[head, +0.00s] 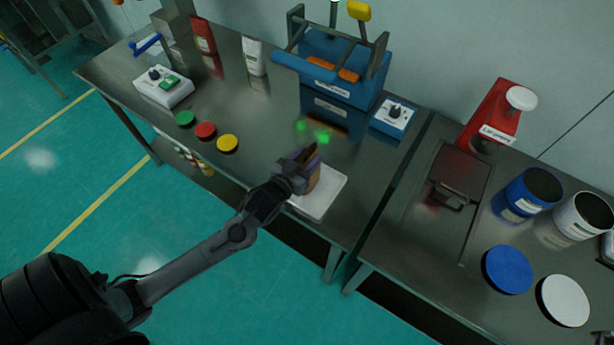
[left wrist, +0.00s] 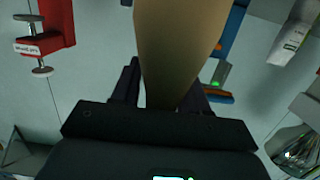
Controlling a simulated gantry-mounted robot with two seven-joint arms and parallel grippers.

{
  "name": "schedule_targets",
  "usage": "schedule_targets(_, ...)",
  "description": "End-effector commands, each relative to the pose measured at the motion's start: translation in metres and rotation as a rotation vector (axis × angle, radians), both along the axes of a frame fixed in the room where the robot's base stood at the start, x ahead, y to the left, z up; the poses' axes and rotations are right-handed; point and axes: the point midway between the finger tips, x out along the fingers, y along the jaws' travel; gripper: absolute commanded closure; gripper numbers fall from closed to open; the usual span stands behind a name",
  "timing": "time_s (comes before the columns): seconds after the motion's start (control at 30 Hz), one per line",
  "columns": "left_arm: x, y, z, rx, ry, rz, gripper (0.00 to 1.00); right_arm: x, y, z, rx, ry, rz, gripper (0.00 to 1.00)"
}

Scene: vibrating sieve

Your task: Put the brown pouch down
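My left gripper (head: 304,168) is over the white tray (head: 330,190) at the front edge of the left table in the head view. It is shut on the brown pouch (head: 314,179), which stands roughly upright at the tray. I cannot tell whether the pouch's bottom touches the tray. In the left wrist view the pouch (left wrist: 178,45) fills the space between the two dark fingers (left wrist: 160,95), and its far end is cut off by the frame. My right gripper cannot be made out.
Green (head: 185,118), red (head: 205,130) and yellow (head: 228,143) lids lie left of the tray. A blue sieve machine (head: 345,85) stands behind, with a control box (head: 392,117) beside it. The right table holds a blue drum (head: 525,192) and a red device (head: 490,115).

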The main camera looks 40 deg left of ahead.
Motion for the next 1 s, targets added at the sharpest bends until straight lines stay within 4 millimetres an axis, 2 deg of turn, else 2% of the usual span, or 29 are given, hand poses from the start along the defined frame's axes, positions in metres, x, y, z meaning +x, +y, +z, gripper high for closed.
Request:
schedule_targets(0.03,-0.0001,0.0001,0.0000,0.000,0.000,0.000,0.64,0.0000,0.0004,0.0000,0.001,0.000,-0.001,0.57)
schedule_targets(0.27,-0.0002,0.0001,0.0000,0.000,0.000,0.000,0.99,0.0002,0.0017,0.0001,0.007,0.000,-0.005,0.57)
schedule_targets(0.8,-0.0004,0.0001,-0.0005,0.001,0.003,0.001,1.00,0.0002,0.0014,0.0000,0.005,0.000,-0.004,0.57)
schedule_targets(1.0,-0.0003,0.0004,0.0076,0.000,0.003,0.001,1.00,0.0001,-0.0001,0.0018,0.000,0.000,0.001,0.57)
